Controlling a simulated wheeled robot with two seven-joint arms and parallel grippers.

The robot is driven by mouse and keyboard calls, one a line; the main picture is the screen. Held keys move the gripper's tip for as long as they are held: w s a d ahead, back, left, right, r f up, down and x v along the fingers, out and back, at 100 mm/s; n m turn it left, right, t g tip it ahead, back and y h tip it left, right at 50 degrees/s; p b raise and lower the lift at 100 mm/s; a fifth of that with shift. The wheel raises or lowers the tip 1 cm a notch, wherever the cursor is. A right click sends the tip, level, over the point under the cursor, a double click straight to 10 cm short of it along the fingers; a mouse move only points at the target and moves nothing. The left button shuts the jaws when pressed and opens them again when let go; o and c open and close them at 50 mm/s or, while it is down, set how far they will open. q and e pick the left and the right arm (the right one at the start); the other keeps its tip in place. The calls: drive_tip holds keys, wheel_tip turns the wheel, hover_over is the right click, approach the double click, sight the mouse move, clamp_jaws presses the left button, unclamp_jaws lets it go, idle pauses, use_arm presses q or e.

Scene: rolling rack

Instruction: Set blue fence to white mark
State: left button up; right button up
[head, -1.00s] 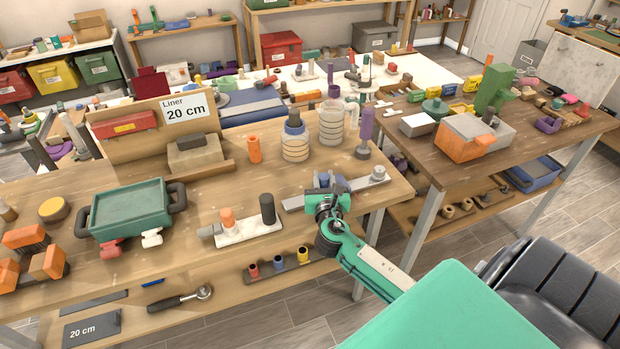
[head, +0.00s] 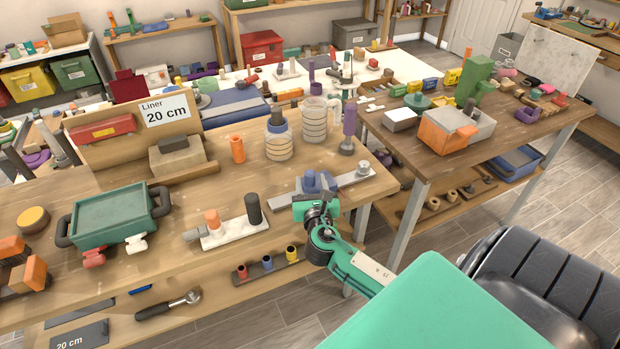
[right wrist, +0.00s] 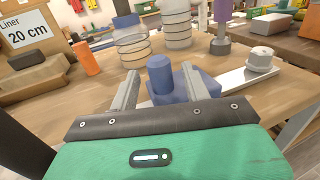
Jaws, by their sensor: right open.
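The blue fence (head: 318,182) sits on a flat grey metal rail (head: 350,180) near the front right edge of the wooden bench. In the right wrist view the fence (right wrist: 201,84) has an upright round blue knob (right wrist: 160,74) on it. My right gripper (head: 315,196) is at the near side of the fence. Its two grey fingers (right wrist: 159,84) are apart, one on each side of the knob, with gaps showing. I cannot make out a white mark on the rail; part of it is hidden by the fence and gripper. My left gripper is out of view.
A round metal knob (head: 363,168) stands at the rail's right end. A purple-handled tool (head: 349,128) and striped jars (head: 279,140) stand behind. A white block with pegs (head: 233,232) lies left of the rail. A green tray (head: 117,214) is further left.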

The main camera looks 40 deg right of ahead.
drive_tip(key=b+v, duration=0.2)
drive_tip(key=v, duration=0.8)
drive_tip(key=shift+s+a, duration=0.25)
drive_tip(key=shift+s, duration=0.05)
drive_tip(key=shift+f, duration=0.1)
